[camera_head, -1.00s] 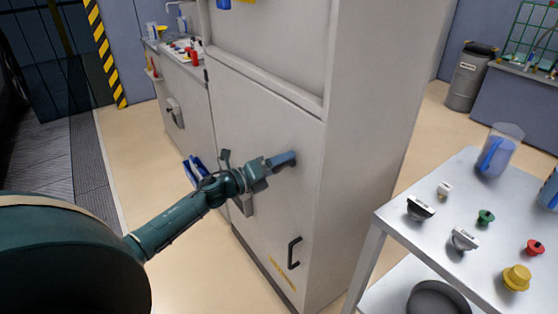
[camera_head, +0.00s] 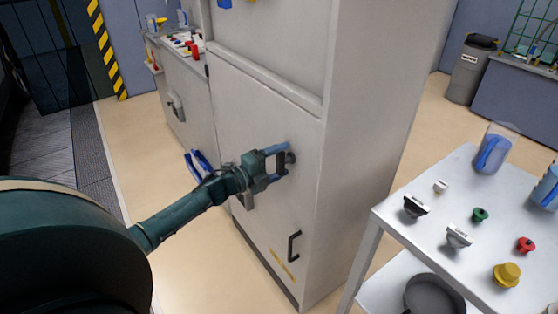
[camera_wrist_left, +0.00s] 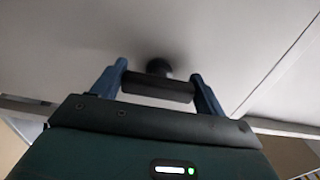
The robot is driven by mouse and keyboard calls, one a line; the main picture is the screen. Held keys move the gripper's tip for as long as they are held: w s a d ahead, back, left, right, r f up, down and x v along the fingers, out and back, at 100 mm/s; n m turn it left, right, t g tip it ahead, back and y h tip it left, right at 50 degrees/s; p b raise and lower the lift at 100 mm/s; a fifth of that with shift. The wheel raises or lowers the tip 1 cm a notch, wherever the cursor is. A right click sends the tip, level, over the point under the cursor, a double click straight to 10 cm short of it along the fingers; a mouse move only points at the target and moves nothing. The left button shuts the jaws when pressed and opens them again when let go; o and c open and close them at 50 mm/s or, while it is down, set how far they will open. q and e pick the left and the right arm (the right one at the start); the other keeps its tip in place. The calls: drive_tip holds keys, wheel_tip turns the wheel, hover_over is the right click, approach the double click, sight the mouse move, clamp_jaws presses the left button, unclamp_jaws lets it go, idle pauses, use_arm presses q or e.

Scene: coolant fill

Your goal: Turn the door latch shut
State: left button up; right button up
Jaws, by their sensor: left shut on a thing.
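The door latch is dark, with a round hub (camera_head: 291,157) on the front of the tall grey-white cabinet door (camera_head: 255,115). My left gripper (camera_head: 279,163) reaches it from the left and is shut on the latch, one blue finger above and one below in the head view. In the left wrist view, the latch's dark bar (camera_wrist_left: 157,88) spans between the blue fingers, with the hub behind it against the door. The fingers partly hide the latch in the head view. The door looks closed against the cabinet. My right gripper is not in view.
A black pull handle (camera_head: 294,249) sits lower on the door. A metal table (camera_head: 440,190) at the right holds loose caps, knobs and a clear jug (camera_head: 492,149). A blue and white item (camera_head: 198,163) is partly hidden behind my arm. Clear floor lies between cabinet and table.

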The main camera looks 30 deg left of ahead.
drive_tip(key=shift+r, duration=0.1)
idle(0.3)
use_arm(q)
drive_tip(key=o, duration=1)
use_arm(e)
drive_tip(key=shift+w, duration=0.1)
use_arm(q)
drive_tip(key=shift+s, duration=0.1)
drive_tip(key=v, duration=1.3)
drive_tip(key=shift+a, duration=0.1)
